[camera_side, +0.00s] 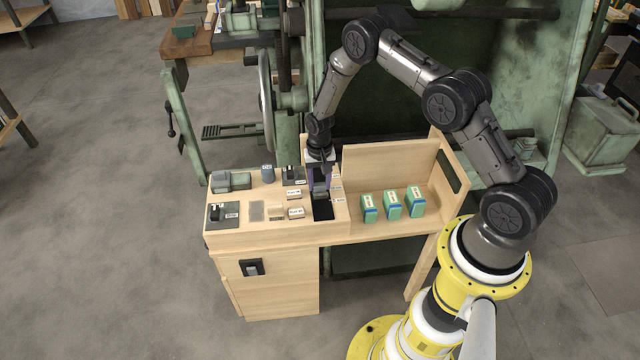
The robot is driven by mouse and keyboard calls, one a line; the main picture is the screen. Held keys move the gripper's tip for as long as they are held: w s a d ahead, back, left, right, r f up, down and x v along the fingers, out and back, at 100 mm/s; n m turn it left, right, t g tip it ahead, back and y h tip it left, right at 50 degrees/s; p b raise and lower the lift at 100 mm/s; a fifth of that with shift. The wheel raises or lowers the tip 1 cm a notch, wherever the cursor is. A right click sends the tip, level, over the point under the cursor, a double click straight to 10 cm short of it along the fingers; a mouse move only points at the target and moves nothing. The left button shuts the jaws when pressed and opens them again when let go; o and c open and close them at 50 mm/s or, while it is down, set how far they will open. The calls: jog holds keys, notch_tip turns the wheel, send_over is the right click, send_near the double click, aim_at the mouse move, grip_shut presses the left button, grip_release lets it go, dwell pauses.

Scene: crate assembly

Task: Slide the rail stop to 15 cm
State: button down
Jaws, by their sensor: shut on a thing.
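The rail stop (320,187) is a small grey block over a dark rail slot (323,210) at the right part of the wooden bench top. My gripper (320,178) reaches down from above with its fingers shut on the stop. The fingers and arm end hide part of the stop and the far end of the rail. The near end of the slot is bare and dark. Small white labels (338,200) stand along the right side of the rail. Their marks are too small to read, so the stop's position in centimetres cannot be told.
Left of the rail are white labelled blocks (296,212), a grey cylinder (267,173), a grey clamp-like fixture (230,181) and a dark switch box (221,213). Several green cartons (393,205) stand on the shelf to the right. A wooden back panel (388,168) rises behind them.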

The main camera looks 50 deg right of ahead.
jog(key=w+d, duration=0.7)
jog(key=shift+c, duration=1.8)
grip_release()
jog(key=shift+r, duration=0.1)
notch_tip(320, 180, up, 14)
